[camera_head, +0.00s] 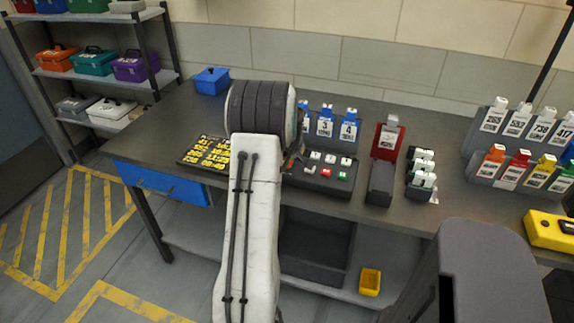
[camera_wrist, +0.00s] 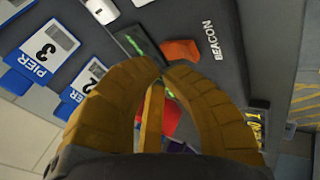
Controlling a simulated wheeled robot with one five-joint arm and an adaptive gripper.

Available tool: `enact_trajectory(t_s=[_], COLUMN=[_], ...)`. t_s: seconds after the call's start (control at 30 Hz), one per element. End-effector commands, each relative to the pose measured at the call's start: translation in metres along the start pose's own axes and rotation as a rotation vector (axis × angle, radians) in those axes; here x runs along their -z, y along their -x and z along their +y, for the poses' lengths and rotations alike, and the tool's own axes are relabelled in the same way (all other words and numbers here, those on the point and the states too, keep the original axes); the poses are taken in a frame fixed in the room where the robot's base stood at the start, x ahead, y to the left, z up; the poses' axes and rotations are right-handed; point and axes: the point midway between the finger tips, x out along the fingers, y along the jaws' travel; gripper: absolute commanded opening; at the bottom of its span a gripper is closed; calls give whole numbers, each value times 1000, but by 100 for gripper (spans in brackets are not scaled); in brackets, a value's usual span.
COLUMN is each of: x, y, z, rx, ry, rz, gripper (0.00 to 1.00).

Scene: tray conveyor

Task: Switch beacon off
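The word BEACON (camera_wrist: 213,42) is printed in white on a dark panel in the wrist view. Beside it is an orange switch piece (camera_wrist: 180,51). A dark slot with a green strip (camera_wrist: 136,43) lies to its left. My gripper (camera_wrist: 162,72) has brown-yellow fingers whose tips come together just below the orange piece in the picture. I cannot tell whether they touch it. Nothing is visible gripped between the tips. In the head view the control panel (camera_head: 325,172) with white, red and green buttons lies right of my arm, which hides my gripper and part of the panel.
Blue PIER cards (camera_wrist: 45,52) stand close left of my gripper in the wrist view. In the head view a black pad with yellow labels (camera_head: 207,153) lies left of my arm. A red-and-grey holder (camera_head: 384,160) and card racks (camera_head: 514,155) stand to the right.

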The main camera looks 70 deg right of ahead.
Motion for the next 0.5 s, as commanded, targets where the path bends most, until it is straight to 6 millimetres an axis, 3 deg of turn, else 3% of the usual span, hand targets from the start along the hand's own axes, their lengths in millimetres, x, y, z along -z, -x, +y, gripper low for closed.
enact_trajectory(t_s=[0.5], x=[-2], y=[-5], z=[-5], rx=[0], ry=[0], rz=[0], gripper=[0])
